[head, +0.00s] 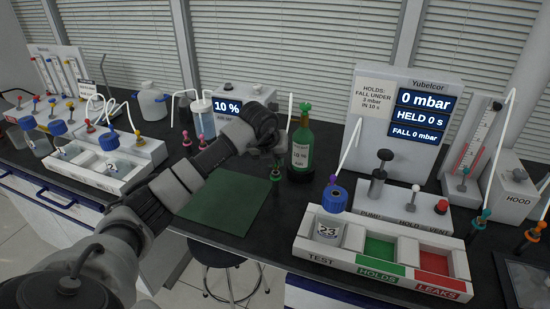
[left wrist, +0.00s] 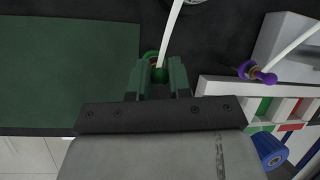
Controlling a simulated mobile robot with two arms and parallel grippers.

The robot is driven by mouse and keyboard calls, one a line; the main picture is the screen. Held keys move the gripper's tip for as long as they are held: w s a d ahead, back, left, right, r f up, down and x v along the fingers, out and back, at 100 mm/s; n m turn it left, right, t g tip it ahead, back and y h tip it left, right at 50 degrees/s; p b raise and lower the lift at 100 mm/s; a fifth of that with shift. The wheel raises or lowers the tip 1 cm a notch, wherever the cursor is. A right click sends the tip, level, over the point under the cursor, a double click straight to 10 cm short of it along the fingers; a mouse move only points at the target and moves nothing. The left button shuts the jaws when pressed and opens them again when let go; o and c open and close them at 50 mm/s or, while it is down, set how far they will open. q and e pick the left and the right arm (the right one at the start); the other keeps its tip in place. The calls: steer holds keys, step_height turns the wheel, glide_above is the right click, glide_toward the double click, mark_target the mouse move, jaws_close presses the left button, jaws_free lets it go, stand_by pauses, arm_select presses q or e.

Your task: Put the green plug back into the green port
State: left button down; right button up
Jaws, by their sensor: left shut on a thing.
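My left gripper (head: 279,154) reaches in from the left beside the green bottle. In the left wrist view its fingers (left wrist: 159,78) are shut on a small green plug (left wrist: 160,75) with a white tube rising from it. A small green fitting (head: 276,173), which looks like the green port, stands on the black bench just below the fingertips in the head view. Part of a green ring (left wrist: 149,56) shows just past the plug in the left wrist view. I cannot tell whether plug and port touch. My right gripper is not in view.
A green bottle (head: 301,155) stands close to the right of the gripper. A dark green mat (head: 225,202) lies on the left. A purple fitting (head: 333,181) with a tube and a white tray (head: 300,247) with a blue-capped jar (head: 328,229) are on the right.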

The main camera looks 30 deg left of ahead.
arm_select(q)
steer(key=shift+f, duration=0.1)
steer(key=shift+f+b, duration=0.45)
steer(key=shift+f, duration=0.2)
stand_by(0.7)
stand_by(0.3)
steer(key=c, duration=1)
jaws_free()
steer(key=b+v, duration=0.1)
steer(key=v, duration=1)
steer(key=shift+f, duration=0.15)
